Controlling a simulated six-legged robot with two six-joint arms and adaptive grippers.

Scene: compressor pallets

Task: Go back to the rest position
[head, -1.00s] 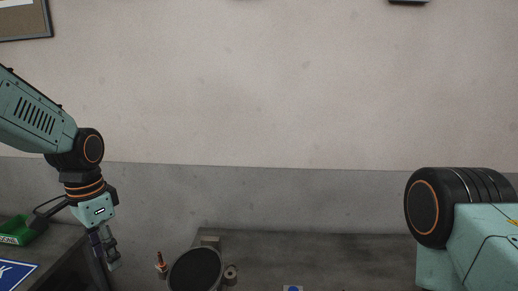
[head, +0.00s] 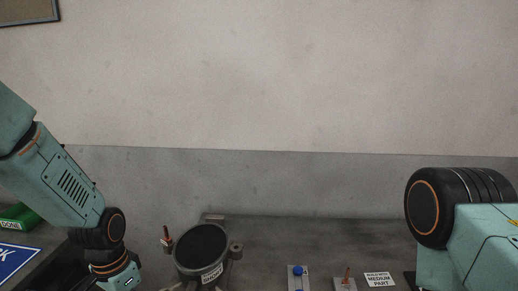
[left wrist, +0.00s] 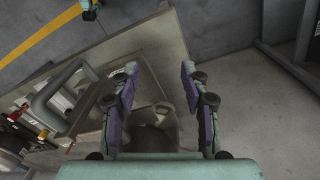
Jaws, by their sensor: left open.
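In the left wrist view my left gripper (left wrist: 160,90) is open, with its two fingers apart and nothing held between them. In the head view the left arm comes in from the left and bends down to the lower edge, where the gripper itself is cut off. My right arm shows only as a large joint and link at the right edge of the head view. The right gripper is out of the picture.
A dark round compressor part (head: 201,250) stands on the grey table (head: 270,238), left of a blue-knobbed plate (head: 298,275), a small copper-tipped part (head: 346,280) and a "medium part" label (head: 379,279). A green "done" box (head: 18,216) and a blue sign (head: 15,262) are at far left.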

